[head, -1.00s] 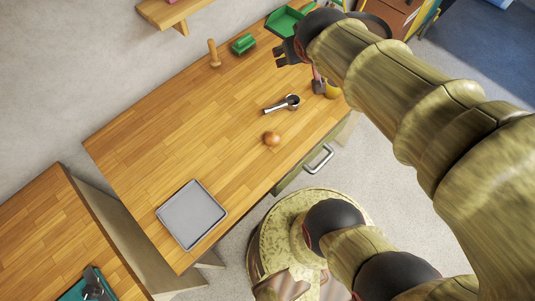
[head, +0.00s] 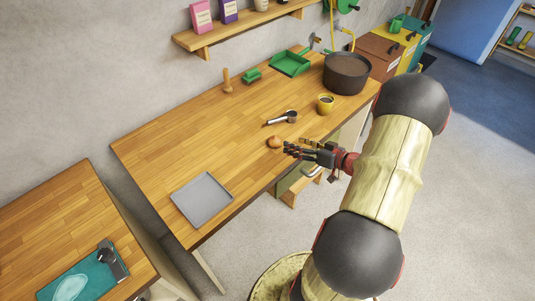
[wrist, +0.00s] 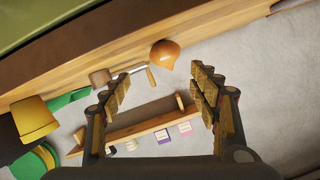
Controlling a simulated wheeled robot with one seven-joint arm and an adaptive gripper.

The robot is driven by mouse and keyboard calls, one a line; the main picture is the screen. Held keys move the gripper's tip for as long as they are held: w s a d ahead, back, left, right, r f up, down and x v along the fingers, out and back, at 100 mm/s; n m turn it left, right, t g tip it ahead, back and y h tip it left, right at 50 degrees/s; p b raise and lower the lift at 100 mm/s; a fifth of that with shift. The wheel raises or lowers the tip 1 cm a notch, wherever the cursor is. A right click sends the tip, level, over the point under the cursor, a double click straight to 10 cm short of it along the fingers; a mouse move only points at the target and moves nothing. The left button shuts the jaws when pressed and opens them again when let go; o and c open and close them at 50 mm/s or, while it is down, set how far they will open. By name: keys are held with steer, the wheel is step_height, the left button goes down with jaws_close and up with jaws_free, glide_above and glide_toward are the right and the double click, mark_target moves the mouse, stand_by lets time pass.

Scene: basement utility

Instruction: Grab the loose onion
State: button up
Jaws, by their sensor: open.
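The onion (head: 274,142) is small, round and orange-brown, and lies alone on the wooden worktop near its front edge. My gripper (head: 287,148) is just to the right of it in the head view, fingers pointing left toward it. In the wrist view the onion (wrist: 164,54) appears ahead, beyond and between the two fingers of my open gripper (wrist: 163,82). Nothing is between the fingers, and I see a gap between them and the onion.
A grey tray (head: 203,199) lies to the left. The worktop (head: 185,135) between the tray and the back wall is clear.

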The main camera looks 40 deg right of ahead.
mark_target(280, 141)
steer(key=shift+s+a+f, duration=0.15)
steer(key=shift+a+f, duration=0.05)
steer(key=shift+a, duration=0.1)
steer(key=shift+w+a+f, duration=0.1)
steer(key=shift+w+a, duration=0.05)
steer(key=shift+w, duration=0.15)
steer(key=b+x, duration=0.2)
steer(key=x, duration=0.5)
steer(key=shift+b, duration=0.3)
steer(key=shift+c, duration=1.2)
steer(key=c, duration=1)
